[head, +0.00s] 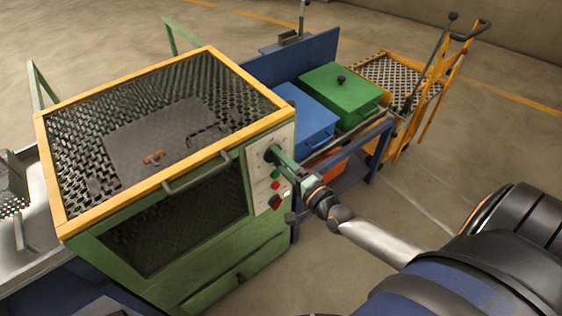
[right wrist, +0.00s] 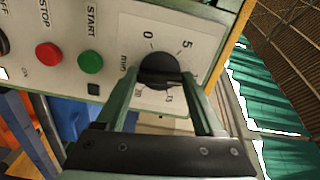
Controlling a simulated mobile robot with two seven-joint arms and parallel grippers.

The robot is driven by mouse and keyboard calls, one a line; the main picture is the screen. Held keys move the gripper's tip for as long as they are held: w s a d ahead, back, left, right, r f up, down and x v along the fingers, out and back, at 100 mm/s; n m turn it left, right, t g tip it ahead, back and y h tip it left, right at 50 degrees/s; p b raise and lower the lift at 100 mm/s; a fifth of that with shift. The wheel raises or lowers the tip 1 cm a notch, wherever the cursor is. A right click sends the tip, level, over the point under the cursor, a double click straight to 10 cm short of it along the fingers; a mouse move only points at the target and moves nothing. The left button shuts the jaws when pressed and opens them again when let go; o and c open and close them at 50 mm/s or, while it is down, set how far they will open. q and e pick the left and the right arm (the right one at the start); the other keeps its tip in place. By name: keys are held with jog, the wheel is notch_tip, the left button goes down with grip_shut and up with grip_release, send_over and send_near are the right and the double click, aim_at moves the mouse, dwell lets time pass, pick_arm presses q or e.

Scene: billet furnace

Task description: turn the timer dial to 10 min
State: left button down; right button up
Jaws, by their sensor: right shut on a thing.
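The black timer dial (right wrist: 160,68) sits on a pale control panel (right wrist: 215,30) with a printed scale; 0, 5 and "min" are readable, and the lower marks are partly covered or blurred. I cannot clearly tell which mark the dial points to. In the head view, the dial (head: 269,154) is at the top of the panel on the green furnace cabinet's right front. My right gripper (head: 277,157) reaches it from the front. In the right wrist view, the gripper's fingers (right wrist: 160,76) are on either side of the dial, shut on it. My left gripper is not in view.
Below the dial are a green START button (right wrist: 90,62) and a red STOP button (right wrist: 48,54). The cabinet (head: 180,235) has a yellow-framed mesh top and a front handle (head: 197,175). Blue (head: 303,118) and green (head: 340,92) boxes stand behind the arm. Open floor lies to the right.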

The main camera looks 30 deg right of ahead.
jog(key=shift+m, duration=0.6)
jog(key=o, duration=1.4)
jog(key=s, duration=0.8)
jog(key=s+d, duration=0.1)
jog(key=s, duration=0.3)
jog(key=shift+s, duration=0.25)
jog(key=shift+a, duration=0.1)
